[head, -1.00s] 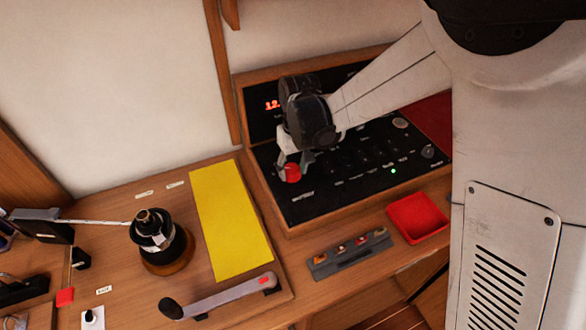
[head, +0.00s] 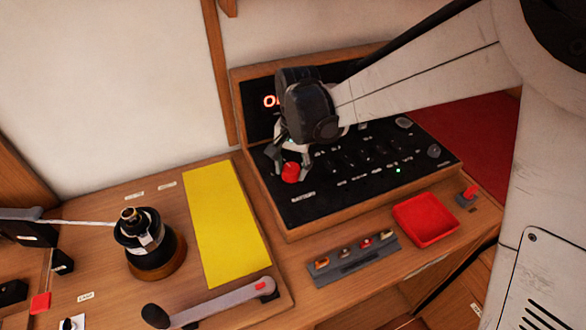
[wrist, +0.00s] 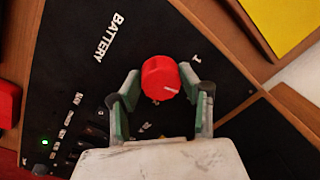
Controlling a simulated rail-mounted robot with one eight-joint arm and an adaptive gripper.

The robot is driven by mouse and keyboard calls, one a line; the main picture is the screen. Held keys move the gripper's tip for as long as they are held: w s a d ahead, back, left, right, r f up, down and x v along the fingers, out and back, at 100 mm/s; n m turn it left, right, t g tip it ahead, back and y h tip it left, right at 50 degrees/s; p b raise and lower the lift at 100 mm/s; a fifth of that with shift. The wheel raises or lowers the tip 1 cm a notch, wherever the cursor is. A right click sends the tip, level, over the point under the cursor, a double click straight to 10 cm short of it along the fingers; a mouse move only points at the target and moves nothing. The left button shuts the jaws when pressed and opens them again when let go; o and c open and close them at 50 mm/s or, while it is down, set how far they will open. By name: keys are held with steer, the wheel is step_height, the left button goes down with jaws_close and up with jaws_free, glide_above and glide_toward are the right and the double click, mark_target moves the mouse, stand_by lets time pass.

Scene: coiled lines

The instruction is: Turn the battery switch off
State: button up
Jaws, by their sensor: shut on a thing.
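The battery switch is a red round knob (head: 290,173) at the near left corner of the black panel (head: 330,200), beside the word BATTERY. In the wrist view the knob (wrist: 160,78) lies between the two fingers, with a short white mark on its face toward the right. My gripper (head: 288,168) is shut on the knob, one finger on each side. The panel's red display (head: 269,101) is partly hidden behind my wrist; its visible part starts with O. A small green light (head: 398,170) is lit on the panel.
A wooden frame borders the panel. In front are a red tray (head: 425,219), a grey strip with several small coloured parts (head: 352,258) and a small red lever (head: 469,194). To the left are a yellow sheet (head: 225,225), a black winch (head: 150,240) and a grey handle (head: 215,302).

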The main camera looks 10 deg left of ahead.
mark_target(294, 170)
steer(key=shift+m+b, duration=0.45)
steer(key=shift+m, duration=0.75)
steer(key=o, duration=1.1)
steer(key=shift+o, duration=0.2)
step_height(294, 170, up, 12)
steer(key=shift+d, duration=0.3)
steer(key=shift+s, duration=0.1)
